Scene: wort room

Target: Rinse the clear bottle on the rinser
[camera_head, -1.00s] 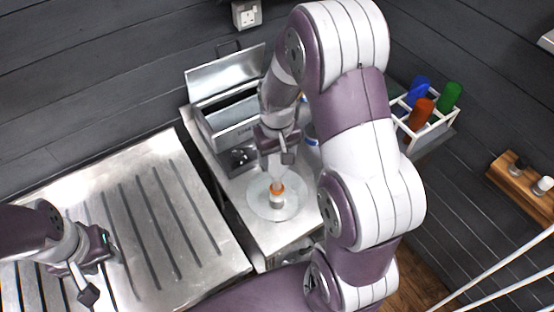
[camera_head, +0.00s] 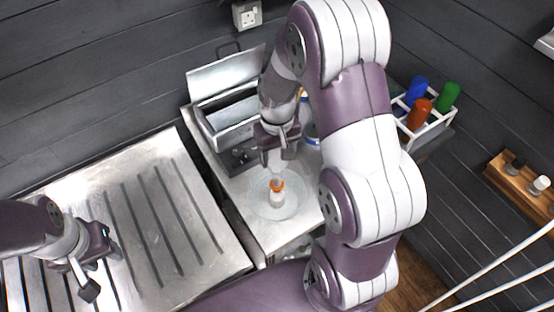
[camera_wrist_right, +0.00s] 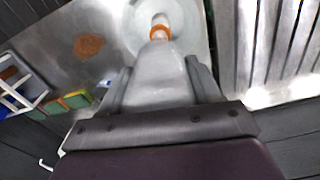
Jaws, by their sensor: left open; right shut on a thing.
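My right gripper (camera_head: 278,143) is shut on the clear bottle (camera_wrist_right: 160,82), a translucent body between its fingers in the right wrist view. The bottle's narrow end points down at the rinser (camera_head: 258,207), a round pale dish on the counter with a short pale post and an orange collar (camera_head: 277,185) at its middle. In the head view the bottle is mostly hidden by the gripper and sits above the collar. In the wrist view the narrow end lines up with the collar; contact is unclear. My left gripper (camera_head: 98,268) is open and empty over the ribbed metal drainboard.
The ribbed metal drainboard (camera_head: 150,215) fills the left. An open metal box (camera_head: 228,115) stands behind the rinser. At the right, a white rack (camera_head: 425,130) holds blue, red and green bottles. A wooden holder (camera_head: 520,185) is on the far right wall.

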